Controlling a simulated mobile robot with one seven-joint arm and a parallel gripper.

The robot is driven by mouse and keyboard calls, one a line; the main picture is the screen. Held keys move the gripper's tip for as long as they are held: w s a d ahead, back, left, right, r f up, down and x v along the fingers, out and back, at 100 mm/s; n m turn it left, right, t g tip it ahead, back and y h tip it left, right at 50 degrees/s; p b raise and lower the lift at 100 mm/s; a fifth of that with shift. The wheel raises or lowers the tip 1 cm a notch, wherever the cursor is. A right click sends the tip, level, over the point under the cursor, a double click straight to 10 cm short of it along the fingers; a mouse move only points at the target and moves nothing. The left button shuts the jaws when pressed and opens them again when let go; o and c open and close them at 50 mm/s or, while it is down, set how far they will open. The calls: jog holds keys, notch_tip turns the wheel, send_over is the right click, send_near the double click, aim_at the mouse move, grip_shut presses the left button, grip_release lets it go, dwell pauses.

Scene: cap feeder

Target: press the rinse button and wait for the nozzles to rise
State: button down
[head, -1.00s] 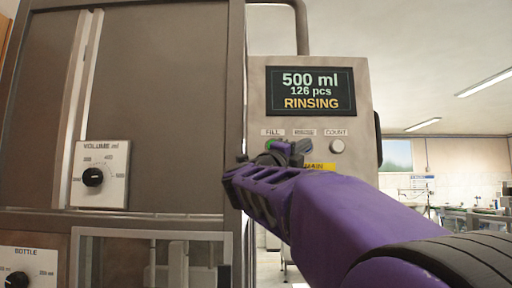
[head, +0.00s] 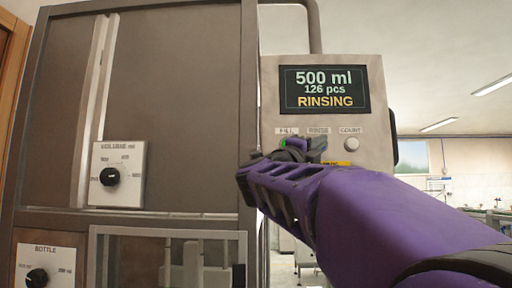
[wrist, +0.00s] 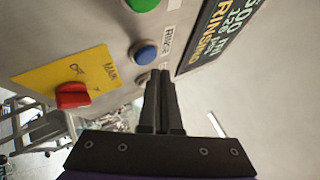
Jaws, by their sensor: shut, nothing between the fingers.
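The control panel (head: 270,100) has a screen (head: 325,89) reading 500 ml, 126 pcs, RINSING. Below it are labels FILL, RINSE and COUNT. The blue rinse button (wrist: 145,53) shows in the wrist view but is hidden behind my gripper (head: 300,145) in the head view. My gripper's fingers (wrist: 160,75) are shut and empty, with the tips beside the blue button; I cannot tell whether they touch the panel. The green fill button (wrist: 143,4) is partly visible. The nozzles cannot be made out.
A red main switch (wrist: 73,95) sits on a yellow plate (wrist: 88,75) near the fingers. The pale count button (head: 351,144) is to the right. A large cabinet (head: 180,110) with a volume dial (head: 110,176) and a bottle dial (head: 37,277) stands left.

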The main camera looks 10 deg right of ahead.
jog(key=s+b, duration=0.1)
jog(key=s, duration=0.1)
jog(key=s+a, duration=0.1)
jog(key=s, duration=0.1)
jog(key=shift+s+a+b, duration=0.2)
jog(key=shift+s+b, duration=0.1)
jog(key=shift+b, duration=0.05)
dwell(0.3)
